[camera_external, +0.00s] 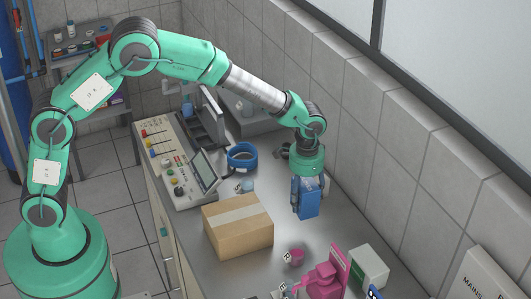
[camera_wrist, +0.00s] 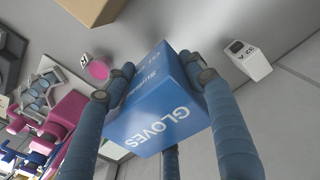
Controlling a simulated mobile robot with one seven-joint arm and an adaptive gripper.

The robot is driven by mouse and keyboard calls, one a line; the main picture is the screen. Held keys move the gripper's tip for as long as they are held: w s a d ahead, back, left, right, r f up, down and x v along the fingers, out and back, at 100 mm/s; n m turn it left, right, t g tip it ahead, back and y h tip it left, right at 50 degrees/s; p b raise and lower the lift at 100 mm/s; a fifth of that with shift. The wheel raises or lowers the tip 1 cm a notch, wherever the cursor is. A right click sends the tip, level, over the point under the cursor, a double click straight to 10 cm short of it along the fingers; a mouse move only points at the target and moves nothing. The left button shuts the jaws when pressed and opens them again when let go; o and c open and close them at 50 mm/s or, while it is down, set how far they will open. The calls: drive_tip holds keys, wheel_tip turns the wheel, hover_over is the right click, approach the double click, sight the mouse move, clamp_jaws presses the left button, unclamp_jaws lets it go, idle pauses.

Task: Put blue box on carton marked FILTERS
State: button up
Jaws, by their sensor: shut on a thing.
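My gripper (camera_external: 307,188) is shut on the blue box (camera_external: 308,205) and points down over the right part of the grey worktop. In the wrist view the blue box (camera_wrist: 165,112) sits between my fingers (camera_wrist: 166,76) and reads GLOVES. I cannot tell whether it clears the worktop. A brown taped carton (camera_external: 238,228) lies to the left of my gripper, apart from the blue box. One edge of this carton (camera_wrist: 92,8) also shows at the top of the wrist view. No FILTERS marking is readable on its visible sides.
A blue ring-shaped item (camera_external: 241,157) and a control panel (camera_external: 185,178) stand behind the carton. A pink round item (camera_external: 295,256), a pink device (camera_external: 326,279) and a white-green box (camera_external: 368,266) are at the front right. A tiled wall (camera_external: 400,175) bounds the right side.

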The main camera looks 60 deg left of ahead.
drive_tip(key=s+a+r+p, duration=0.1)
drive_tip(key=s, duration=0.4)
drive_tip(key=s+a+r+p, duration=0.1)
drive_tip(key=s+a+p, duration=0.1)
drive_tip(key=s, duration=0.3)
drive_tip(key=s+a+r+p, duration=0.1)
drive_tip(key=s+r, duration=0.1)
drive_tip(key=s, duration=0.4)
drive_tip(key=shift+s+a, duration=0.1)
drive_tip(key=shift+a, duration=0.15)
drive_tip(key=s+a+p, duration=0.2)
drive_tip(key=s, duration=0.7)
drive_tip(key=s+a+r+p, duration=0.1)
drive_tip(key=s+a+p, duration=0.1)
drive_tip(key=s, duration=0.8)
drive_tip(key=shift+s+r+n, duration=0.15)
drive_tip(key=shift+s+n, duration=0.05)
drive_tip(key=shift+n, duration=0.2)
hover_over(236, 213)
drive_tip(key=shift+f, duration=0.75)
drive_tip(key=shift+f, duration=1.75)
drive_tip(key=shift+f, duration=0.15)
